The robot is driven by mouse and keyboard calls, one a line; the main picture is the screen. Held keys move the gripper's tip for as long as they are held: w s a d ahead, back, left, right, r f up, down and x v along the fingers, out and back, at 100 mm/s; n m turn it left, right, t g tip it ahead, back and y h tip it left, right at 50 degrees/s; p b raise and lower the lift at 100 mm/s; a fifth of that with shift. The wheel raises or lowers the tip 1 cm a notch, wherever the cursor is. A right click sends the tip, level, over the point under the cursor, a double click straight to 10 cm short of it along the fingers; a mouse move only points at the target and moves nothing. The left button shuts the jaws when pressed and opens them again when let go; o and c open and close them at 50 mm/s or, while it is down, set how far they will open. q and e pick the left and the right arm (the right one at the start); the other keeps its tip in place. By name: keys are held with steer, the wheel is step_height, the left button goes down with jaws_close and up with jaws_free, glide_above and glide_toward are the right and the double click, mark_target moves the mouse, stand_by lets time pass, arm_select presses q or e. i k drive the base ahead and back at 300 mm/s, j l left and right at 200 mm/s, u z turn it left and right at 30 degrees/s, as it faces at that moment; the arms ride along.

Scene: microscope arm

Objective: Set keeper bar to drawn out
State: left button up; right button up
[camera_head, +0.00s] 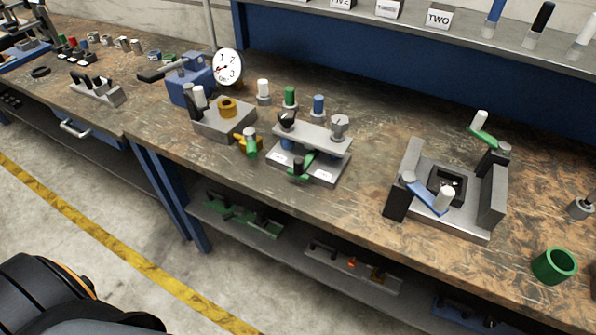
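No part is clearly marked as the keeper bar, so I cannot tell which one it is. In the head view, a steel fixture (465,218) on the right of the bench has upright side walls and a dark centre block (447,185). A blue lever (427,194) with a white grip crosses its front, and a green lever (484,135) with a white grip is at its back. A two-level fixture (318,137) at the middle has a green lever (304,164) at its front and small white labels. Neither gripper is in view.
A grey block with a brass ring (227,107), a blue vise (190,82) and a round dial (228,67) stand left of the middle. A green cup (554,265) is near the front right edge. Bare bench (375,130) lies between the middle and right fixtures.

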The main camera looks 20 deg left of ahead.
mark_target(300, 165)
steer(key=k+l, duration=0.1)
steer(key=l, duration=0.35)
steer(key=k+l, duration=0.1)
steer(key=l, duration=0.85)
steer(key=k+l, duration=0.15)
steer(key=l, duration=0.3)
